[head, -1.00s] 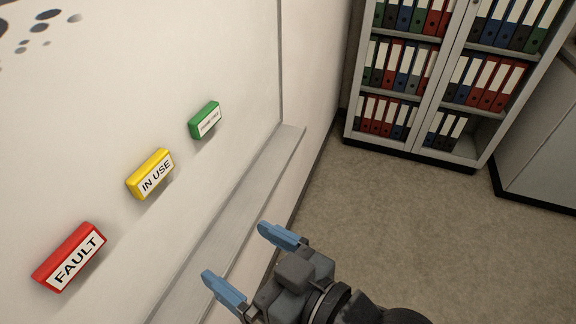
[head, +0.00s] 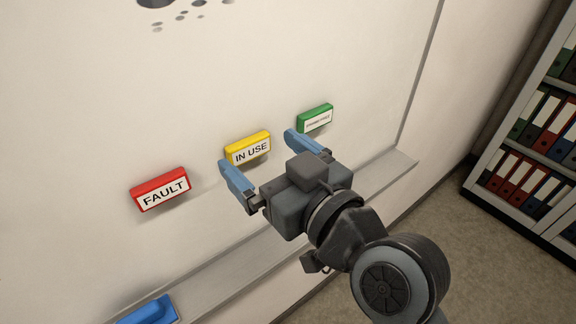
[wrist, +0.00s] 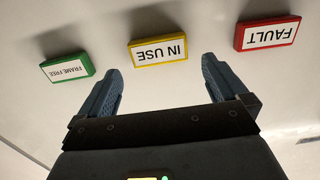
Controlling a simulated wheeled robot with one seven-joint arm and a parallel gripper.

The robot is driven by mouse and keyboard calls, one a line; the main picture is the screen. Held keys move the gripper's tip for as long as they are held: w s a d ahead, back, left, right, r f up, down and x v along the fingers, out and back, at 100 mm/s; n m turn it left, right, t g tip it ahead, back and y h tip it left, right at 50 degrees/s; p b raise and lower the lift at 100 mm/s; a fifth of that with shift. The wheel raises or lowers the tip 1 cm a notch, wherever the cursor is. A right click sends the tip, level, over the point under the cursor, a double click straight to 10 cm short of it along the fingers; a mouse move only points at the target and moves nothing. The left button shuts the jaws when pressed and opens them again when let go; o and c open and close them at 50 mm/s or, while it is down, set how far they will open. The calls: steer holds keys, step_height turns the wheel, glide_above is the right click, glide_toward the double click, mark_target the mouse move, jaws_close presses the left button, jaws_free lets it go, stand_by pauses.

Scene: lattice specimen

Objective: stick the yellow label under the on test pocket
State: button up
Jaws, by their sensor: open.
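The yellow label (head: 247,148), reading IN USE, is on the white board between the red and green labels. My gripper (head: 263,160) is open and empty, its two blue fingers apart in front of the board and pointing at the yellow label. In the wrist view the yellow label (wrist: 158,51) is upside down, beyond and between the fingertips (wrist: 161,68); it looks untouched. The test pocket named in the task cannot be made out in these frames.
A red FAULT label (head: 160,189) is left of the yellow one and a green FRAME FREE label (head: 315,118) is right. A ledge (head: 226,272) runs below, with a blue object (head: 150,311) on it. Shelves with binders (head: 530,150) stand at far right.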

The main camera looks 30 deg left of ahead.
mark_target(249, 149)
steer(key=shift+x, duration=1.35)
steer(key=shift+c, duration=0.2)
steer(key=c, duration=1)
steer(key=shift+o, duration=0.2)
